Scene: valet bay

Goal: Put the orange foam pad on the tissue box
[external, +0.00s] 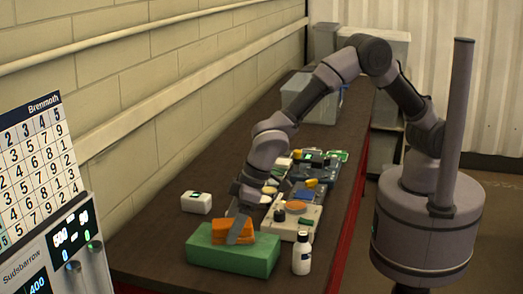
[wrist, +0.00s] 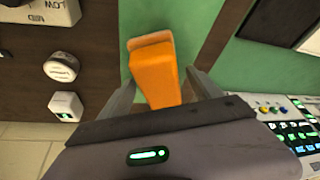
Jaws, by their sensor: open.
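The orange foam pad (external: 219,229) is a thick block that appears to rest on top of a long green box (external: 232,259). The green box is the likely tissue box, but I see no tissue on it. My gripper (external: 240,228) is down at the pad, with one finger in front of it. In the wrist view the pad (wrist: 156,70) lies between the two spread fingers of my gripper (wrist: 162,92), with the green surface (wrist: 185,22) below. The pad's near end is hidden behind my gripper body. I cannot tell whether the fingers touch it.
A white box (external: 196,202) with a dark mark stands left behind the green box. A white bottle (external: 301,254) with a dark cap stands close on the right. Several devices and small items crowd the table behind. The dark table top (external: 150,240) is clear at left.

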